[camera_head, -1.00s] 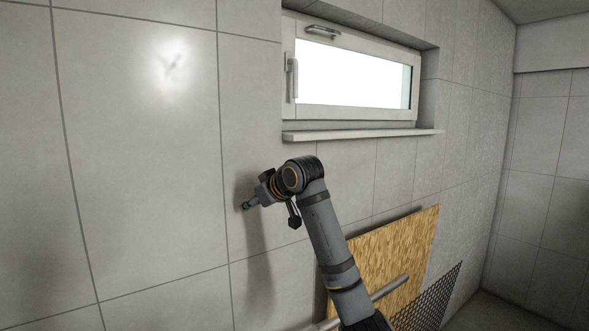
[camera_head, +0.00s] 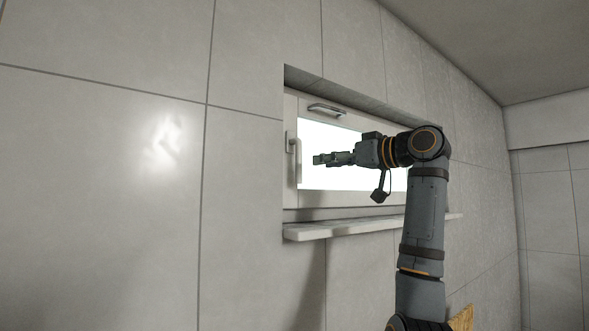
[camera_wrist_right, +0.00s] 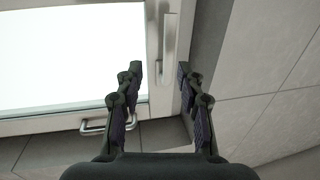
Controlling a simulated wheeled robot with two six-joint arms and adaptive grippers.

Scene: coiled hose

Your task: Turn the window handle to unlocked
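The window (camera_head: 345,201) is set in a recess in the tiled wall. A light grey lever handle (camera_head: 297,163) stands upright on the left side of its frame, with its grip pointing down. My right gripper (camera_head: 317,159) is in front of the pane, its tips pointing left just right of the handle. The right wrist view shows the window upside down. There the gripper (camera_wrist_right: 159,72) is open and empty, and the handle (camera_wrist_right: 171,45) shows between and beyond its fingertips, with no contact visible. My left gripper is out of view.
A second, horizontal grey handle (camera_head: 326,110) is on the frame's top edge; it also shows in the right wrist view (camera_wrist_right: 106,124). The sill (camera_head: 340,229) juts out below the window. A piece of wooden board (camera_head: 462,319) shows at the bottom. The wall to the left is bare.

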